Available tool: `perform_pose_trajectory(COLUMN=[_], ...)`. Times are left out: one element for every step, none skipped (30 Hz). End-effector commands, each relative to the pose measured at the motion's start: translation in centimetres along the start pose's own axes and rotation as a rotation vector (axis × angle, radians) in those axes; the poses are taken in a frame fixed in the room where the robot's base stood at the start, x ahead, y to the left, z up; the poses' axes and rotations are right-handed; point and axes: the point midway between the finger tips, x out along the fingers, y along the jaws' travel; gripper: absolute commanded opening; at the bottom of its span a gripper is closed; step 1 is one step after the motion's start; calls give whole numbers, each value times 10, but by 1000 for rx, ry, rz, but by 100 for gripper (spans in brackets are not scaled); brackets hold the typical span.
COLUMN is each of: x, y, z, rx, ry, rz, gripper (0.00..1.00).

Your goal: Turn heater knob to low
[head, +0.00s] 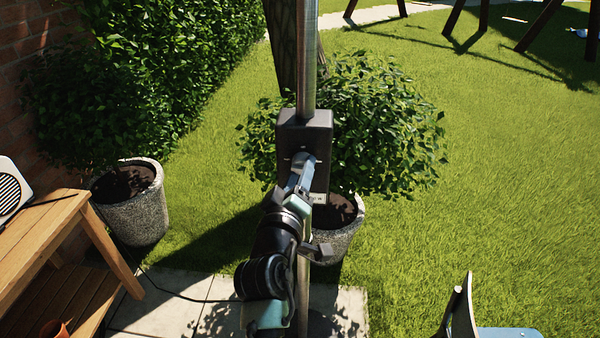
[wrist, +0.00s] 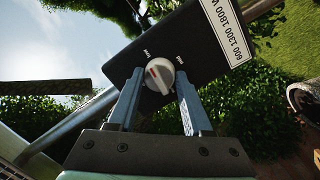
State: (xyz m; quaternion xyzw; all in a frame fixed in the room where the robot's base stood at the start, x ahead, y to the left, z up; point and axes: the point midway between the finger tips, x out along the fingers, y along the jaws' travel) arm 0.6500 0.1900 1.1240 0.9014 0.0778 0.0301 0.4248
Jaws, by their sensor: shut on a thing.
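The heater's dark control box (head: 318,130) hangs on a metal pole in the head view. In the wrist view the box (wrist: 205,45) is tilted, and its white label (wrist: 229,30) reads 600 1300 1800 W upside down. The pale round heater knob (wrist: 159,74) has a red mark on its left part. Small white marks are on the box around it, too small to read surely. My gripper (wrist: 160,80) has one finger on each side of the knob and is shut on it. In the head view my gripper (head: 302,166) reaches the box front and hides the knob.
The metal pole (head: 307,60) rises above the box. A potted bush (head: 375,130) stands behind it, and another pot (head: 135,215) stands left. A wooden table (head: 50,225) is at left, a chair (head: 460,310) at lower right. Open lawn lies right.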

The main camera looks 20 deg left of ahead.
Motion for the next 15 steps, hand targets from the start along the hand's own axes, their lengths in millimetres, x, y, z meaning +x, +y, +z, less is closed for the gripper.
perform_pose_trajectory(x=[0,0,0,0,0,0,0,0,0,0,0,0,0,0,0], y=[0,0,0,0,0,0,0,0,0,0,0,0,0,0,0], z=[1,1,1,1,1,1,1,1,1,1,1,1,1,1,1], rx=[-16,-25,-34,-40,-45,-50,-53,-56,-59,-60,-61,-62,-62,-62,-61], ry=[-1,0,1,1,2,2,3,3,3,3,3,3,3,3,3], rz=[1,2,3,4,5,5,5,6,6,6,6,6,6,6,6], gripper=[0,0,0,0,0,0,0,0,0,0,0,0,0,0,0])
